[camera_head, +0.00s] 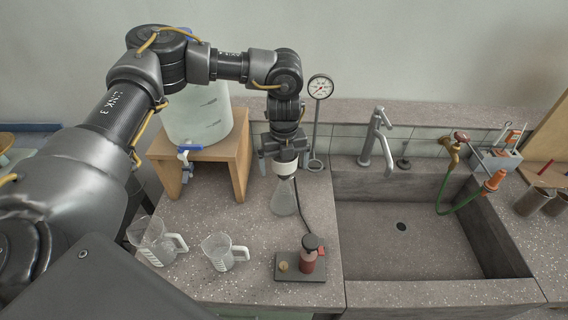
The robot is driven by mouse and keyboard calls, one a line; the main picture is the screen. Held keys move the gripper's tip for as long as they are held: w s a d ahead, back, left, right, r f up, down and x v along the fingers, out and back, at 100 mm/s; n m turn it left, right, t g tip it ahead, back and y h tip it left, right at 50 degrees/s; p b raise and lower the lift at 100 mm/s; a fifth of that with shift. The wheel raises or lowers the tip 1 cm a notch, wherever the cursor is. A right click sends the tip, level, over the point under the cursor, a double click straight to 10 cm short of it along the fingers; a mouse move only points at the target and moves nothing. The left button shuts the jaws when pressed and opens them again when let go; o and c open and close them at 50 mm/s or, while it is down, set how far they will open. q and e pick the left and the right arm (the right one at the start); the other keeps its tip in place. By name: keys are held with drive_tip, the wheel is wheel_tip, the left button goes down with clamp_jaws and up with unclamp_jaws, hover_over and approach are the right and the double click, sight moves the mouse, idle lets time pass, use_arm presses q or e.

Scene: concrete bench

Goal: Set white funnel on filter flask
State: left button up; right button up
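The white funnel (284,169) is upright under my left gripper (285,158), which points straight down. The gripper's fingers are at the funnel's top and appear closed on it, though they partly hide its rim. The clear conical filter flask (284,199) stands on the bench directly below, left of the sink. The funnel's lower end lines up with the flask's neck; I cannot tell whether it is seated in it or just above. A dark hose runs from near the flask's neck toward the bench front. My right gripper is not in view.
Two clear measuring jugs (222,252) stand at the front left. A wooden stand (234,152) holds a large carboy (199,117). A gauge (320,88) stands behind; the sink (405,240) is right.

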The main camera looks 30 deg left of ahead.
use_arm(q)
wheel_tip(320, 180, up, 11)
drive_tip(key=b, duration=0.1)
drive_tip(key=shift+b, duration=0.4)
drive_tip(key=shift+d+f, duration=0.1)
drive_tip(key=shift+f, duration=0.05)
idle(0.6)
